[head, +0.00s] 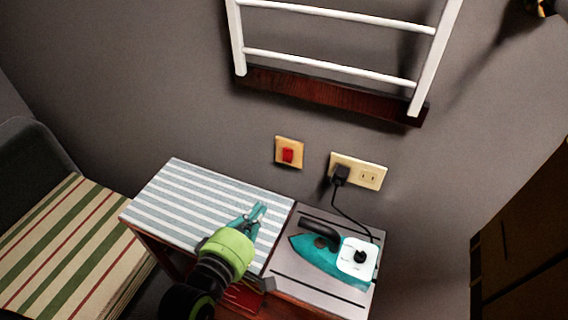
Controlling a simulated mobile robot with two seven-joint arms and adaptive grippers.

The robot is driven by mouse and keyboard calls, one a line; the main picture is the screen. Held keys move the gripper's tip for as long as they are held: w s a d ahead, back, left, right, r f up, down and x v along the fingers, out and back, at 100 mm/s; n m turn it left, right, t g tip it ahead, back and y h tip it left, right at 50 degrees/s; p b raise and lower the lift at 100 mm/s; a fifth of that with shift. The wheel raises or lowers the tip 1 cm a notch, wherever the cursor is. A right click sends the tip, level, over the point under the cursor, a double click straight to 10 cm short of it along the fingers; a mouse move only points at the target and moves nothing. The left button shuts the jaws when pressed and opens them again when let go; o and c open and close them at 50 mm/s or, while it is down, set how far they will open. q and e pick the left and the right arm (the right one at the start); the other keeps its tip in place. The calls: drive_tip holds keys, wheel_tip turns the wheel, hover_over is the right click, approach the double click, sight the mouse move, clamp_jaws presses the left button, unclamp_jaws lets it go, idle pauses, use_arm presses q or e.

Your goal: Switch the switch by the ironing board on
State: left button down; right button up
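The switch (288,153) is a red rocker on a beige square plate. It is on the grey wall, above the back edge of the ironing board (196,203), which has a blue and white striped cover. The rocker is too small to tell its position. My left gripper (258,210), lime green with teal fingers, is over the right part of the striped cover. It is below the switch in the picture and apart from it. The angle does not show whether its fingers are open or shut. My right gripper is not in view.
A teal and white iron (322,259) lies on the grey rest (288,268) right of the cover. Its black cord runs to a plug in the wall socket (369,175). A white rack (335,55) hangs above. A striped cushioned seat (70,250) stands at left.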

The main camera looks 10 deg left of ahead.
use_arm(q)
drive_tip(key=shift+w+a+r+n+t, duration=0.15)
drive_tip(key=shift+r+n+t, duration=0.35)
drive_tip(key=shift+r+n, duration=0.4)
drive_tip(key=p, duration=0.4)
approach(287, 158)
drive_tip(key=x, duration=0.6)
drive_tip(key=shift+w, duration=0.3)
drive_tip(key=shift+w+f, duration=0.1)
drive_tip(key=shift+w, duration=0.1)
